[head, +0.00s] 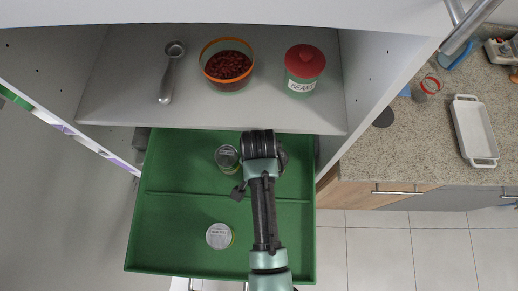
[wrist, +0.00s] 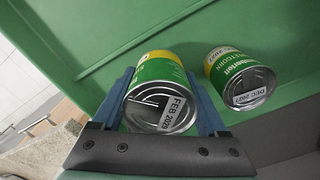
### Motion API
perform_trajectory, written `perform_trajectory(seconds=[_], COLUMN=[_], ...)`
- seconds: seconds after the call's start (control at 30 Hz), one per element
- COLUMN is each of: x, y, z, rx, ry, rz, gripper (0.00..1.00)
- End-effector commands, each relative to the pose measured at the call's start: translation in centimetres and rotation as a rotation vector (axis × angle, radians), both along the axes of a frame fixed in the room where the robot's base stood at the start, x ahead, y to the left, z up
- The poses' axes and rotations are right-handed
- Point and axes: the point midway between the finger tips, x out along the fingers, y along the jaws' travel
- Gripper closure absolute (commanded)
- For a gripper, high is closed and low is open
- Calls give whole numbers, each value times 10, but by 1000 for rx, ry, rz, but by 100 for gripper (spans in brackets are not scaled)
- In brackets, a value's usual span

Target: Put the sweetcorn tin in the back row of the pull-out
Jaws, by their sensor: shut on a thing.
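My gripper (wrist: 165,95) is shut on a green and yellow tin (wrist: 160,92) with "FEB 2029" on its lid. In the head view my arm hides most of this tin, with a sliver showing right of the wrist. I cannot tell whether it touches the floor of the green pull-out (head: 170,215). A similar tin, its label seeming to read sweetcorn (wrist: 240,78) and its lid dated "DEC", stands beside it, apart. It also shows in the head view (head: 227,158), in the back row behind the divider. Another tin (head: 219,236) stands in the front row.
A shelf (head: 130,90) overhangs the pull-out's back edge, near my wrist. It bears a metal scoop (head: 170,72), a bowl of red beans (head: 226,66) and a lidded beans jar (head: 303,70). A counter with a white tray (head: 474,130) lies right. The front row's right side is partly covered by my arm.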

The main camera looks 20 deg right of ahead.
Motion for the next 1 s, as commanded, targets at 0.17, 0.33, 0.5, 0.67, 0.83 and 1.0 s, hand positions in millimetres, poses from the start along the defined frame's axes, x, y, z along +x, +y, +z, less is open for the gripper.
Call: perform_trajectory(seconds=[0.17, 0.33, 0.5, 0.67, 0.83, 1.0], x=[-1, 0, 0, 0, 0, 0], y=[-1, -1, -1, -1, -1, 0], z=[-21, -38, -39, -41, -42, -42], rx=[0, 0, -1, 0, 0, 1], ry=[1, -1, -2, -1, -1, -1], rz=[-1, 0, 0, 0, 0, 0], gripper=[98, 98, 98, 98, 4, 0])
